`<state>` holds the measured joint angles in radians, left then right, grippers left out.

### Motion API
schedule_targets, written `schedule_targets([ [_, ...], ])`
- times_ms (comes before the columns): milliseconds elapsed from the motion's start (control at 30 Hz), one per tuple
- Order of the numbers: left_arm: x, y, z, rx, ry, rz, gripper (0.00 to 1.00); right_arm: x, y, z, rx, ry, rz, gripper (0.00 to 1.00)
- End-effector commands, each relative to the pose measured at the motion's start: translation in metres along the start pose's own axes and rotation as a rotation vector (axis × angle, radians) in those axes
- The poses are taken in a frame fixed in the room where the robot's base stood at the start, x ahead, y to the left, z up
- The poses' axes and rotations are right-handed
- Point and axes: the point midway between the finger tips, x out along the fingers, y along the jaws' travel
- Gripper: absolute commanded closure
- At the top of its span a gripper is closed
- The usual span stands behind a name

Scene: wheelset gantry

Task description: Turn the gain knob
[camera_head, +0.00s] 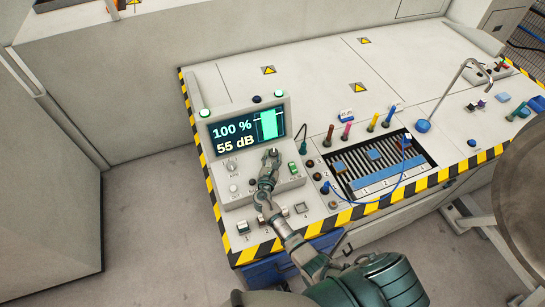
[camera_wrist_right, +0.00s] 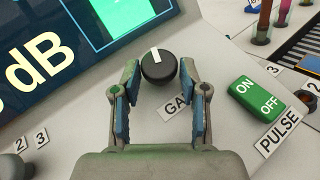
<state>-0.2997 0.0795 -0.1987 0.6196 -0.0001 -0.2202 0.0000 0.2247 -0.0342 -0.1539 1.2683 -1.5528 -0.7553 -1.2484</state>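The gain knob (camera_wrist_right: 158,66) is round and black with a white pointer mark that points up in the right wrist view. My right gripper (camera_wrist_right: 160,82) is open, with one blue-padded finger to each side of the knob. A gap shows between the knob and the left finger; contact on the right side cannot be told. In the head view my right gripper (camera_head: 269,160) is over the console, at the knob below the screen (camera_head: 245,130), which reads "100 %" and "55 dB". My left gripper is not in view.
A green ON/OFF pulse switch (camera_wrist_right: 256,97) sits close to the right of my gripper. Other small knobs (camera_head: 232,168) are on the console's left. Several coloured probes (camera_head: 347,130), a striped tray (camera_head: 375,170) and a thin bent stand (camera_head: 445,95) are further right.

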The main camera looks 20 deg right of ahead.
Motion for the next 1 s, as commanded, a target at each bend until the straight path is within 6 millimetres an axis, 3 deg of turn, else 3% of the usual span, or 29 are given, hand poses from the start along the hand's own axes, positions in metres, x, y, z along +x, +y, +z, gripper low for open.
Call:
schedule_targets([
  [333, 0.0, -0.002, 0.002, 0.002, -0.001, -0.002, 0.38, -0.001, 0.0, 0.002, 0.0, -0.003, 0.001, 0.36],
  [467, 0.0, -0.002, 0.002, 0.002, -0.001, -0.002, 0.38, -0.01, 0.0, 0.0, 0.0, -0.001, 0.001, 0.36],
  [800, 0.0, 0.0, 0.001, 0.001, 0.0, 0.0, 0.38, -0.081, 0.0, -0.001, 0.0, 0.001, 0.001, 0.36],
  [1000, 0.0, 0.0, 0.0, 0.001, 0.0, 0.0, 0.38, -0.111, 0.001, -0.001, -0.001, 0.0, 0.001, 0.36],
])
